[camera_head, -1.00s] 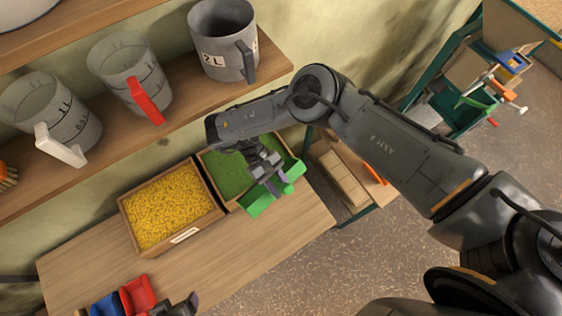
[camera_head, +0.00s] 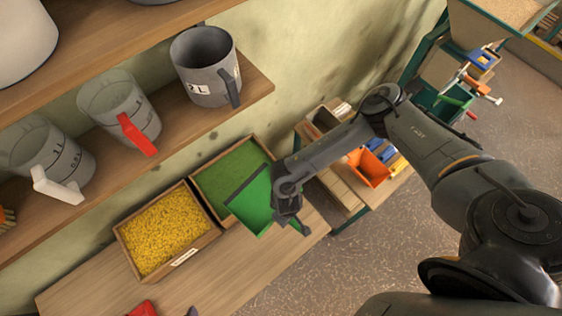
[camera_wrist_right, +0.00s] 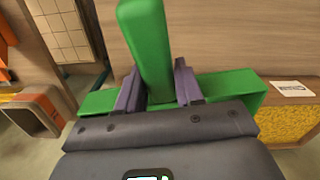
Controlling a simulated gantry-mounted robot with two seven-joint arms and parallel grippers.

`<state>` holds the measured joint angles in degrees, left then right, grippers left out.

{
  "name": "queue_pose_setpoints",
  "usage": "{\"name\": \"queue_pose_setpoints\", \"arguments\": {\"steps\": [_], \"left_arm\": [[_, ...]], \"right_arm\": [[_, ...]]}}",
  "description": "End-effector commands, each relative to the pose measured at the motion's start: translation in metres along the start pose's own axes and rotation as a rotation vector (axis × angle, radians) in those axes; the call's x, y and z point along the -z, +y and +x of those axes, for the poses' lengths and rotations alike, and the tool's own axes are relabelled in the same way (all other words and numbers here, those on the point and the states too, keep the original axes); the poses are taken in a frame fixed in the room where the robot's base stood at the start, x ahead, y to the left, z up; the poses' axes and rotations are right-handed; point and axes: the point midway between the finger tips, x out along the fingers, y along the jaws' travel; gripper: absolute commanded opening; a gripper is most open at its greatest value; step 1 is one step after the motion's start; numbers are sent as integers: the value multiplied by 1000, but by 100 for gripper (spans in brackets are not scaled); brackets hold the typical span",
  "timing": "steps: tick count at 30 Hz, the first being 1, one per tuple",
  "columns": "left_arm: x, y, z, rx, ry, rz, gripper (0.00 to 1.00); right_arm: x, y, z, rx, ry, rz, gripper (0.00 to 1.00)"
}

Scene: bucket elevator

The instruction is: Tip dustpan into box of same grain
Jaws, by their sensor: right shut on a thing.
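My right gripper (camera_head: 291,220) is shut on the handle of a green dustpan (camera_head: 258,200). In the right wrist view the handle (camera_wrist_right: 147,45) stands between the two fingers. The dustpan is tilted over the near right part of a wooden box of green grain (camera_head: 204,202), hiding part of it. I cannot tell whether grain is in the pan. A wooden box of yellow grain (camera_head: 207,238) with a white label stands beside it on the left. A fingertip of my left gripper (camera_head: 192,311) just shows at the bottom edge; its opening is not visible.
A shelf above the boxes holds clear measuring jugs (camera_head: 118,105) and a grey 2L jug (camera_head: 207,68). A red item (camera_head: 143,308) lies at the bottom edge. Right of the bench, a lower surface holds an orange bin (camera_head: 369,167).

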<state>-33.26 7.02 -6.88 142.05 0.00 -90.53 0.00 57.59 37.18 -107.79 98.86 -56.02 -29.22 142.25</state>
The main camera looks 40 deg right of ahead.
Motion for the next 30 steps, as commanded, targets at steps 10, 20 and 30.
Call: {"name": "queue_pose_setpoints", "arguments": {"steps": [10,20,30], "left_arm": [[-7,0,19,3,-4,4,79],[2,1,-3,-2,7,-4,79],[1,2,0,-7,2,-9,79]], "right_arm": [[-14,0,33,-2,189,-1,0],[-15,1,6,-2,187,-1,0],[-15,1,-7,-3,187,-3,0]]}}
